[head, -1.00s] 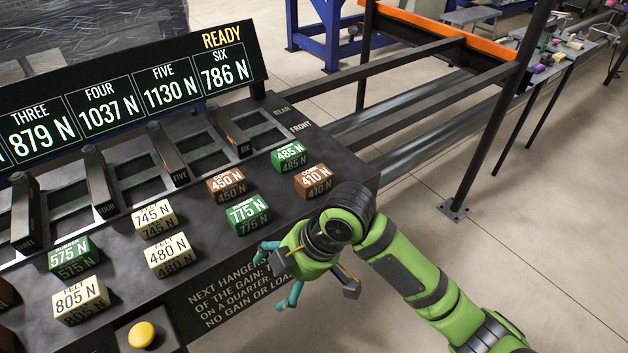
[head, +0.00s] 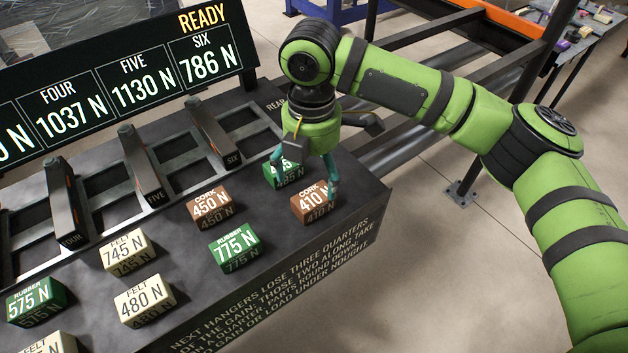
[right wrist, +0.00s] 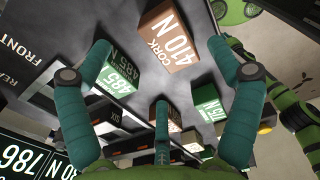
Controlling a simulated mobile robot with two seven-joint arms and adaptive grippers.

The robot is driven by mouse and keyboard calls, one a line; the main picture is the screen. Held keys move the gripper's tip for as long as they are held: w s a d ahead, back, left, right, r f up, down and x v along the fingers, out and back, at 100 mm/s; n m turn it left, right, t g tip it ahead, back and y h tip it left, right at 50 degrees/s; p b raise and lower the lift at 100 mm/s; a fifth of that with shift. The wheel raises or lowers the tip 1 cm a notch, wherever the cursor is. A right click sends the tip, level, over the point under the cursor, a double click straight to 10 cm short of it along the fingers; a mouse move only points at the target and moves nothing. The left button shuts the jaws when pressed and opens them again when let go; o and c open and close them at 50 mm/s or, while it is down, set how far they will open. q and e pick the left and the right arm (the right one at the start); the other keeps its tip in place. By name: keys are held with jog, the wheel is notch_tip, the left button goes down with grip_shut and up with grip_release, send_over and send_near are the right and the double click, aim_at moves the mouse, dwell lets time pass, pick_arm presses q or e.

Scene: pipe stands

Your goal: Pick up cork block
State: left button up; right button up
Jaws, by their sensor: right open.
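A brown cork block marked 410 N (head: 316,203) stands at the right end of the black bench. It also shows in the right wrist view (right wrist: 170,40), near the top between the spread fingers. A second cork block, marked 450 N (head: 209,204), stands further left. My right gripper (head: 305,170) is open and empty, with teal fingers pointing down over the 410 N block and the green 485 N block (head: 285,172). The fingers partly hide the green block. In the right wrist view the gripper (right wrist: 168,62) is spread wide. Whether any finger touches a block is unclear. My left gripper is out of view.
A green 775 N block (head: 234,247) stands in front of the cork blocks. Felt blocks 745 N (head: 128,250) and 480 N (head: 144,300) are further left. Slotted hangers and a number display (head: 140,85) are behind. The bench's right edge is close to the 410 N block.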

aim_at(311, 193)
jog(key=f+p, duration=0.1)
jog(key=s+f, duration=0.1)
jog(key=shift+a+f+p, duration=0.1)
jog(key=shift+f+p, duration=0.25)
jog(key=shift+p, duration=0.05)
jog(key=shift+w+f+p, duration=0.2)
jog(key=shift+f+p, duration=0.1)
jog(key=shift+f, duration=1.35)
jog(key=shift+c, duration=0.8)
jog(key=c, duration=1.1)
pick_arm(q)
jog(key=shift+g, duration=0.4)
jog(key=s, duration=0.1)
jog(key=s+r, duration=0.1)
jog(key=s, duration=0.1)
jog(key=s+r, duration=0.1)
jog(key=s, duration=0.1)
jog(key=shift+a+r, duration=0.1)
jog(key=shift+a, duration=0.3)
pick_arm(e)
jog(key=shift+r, duration=0.1)
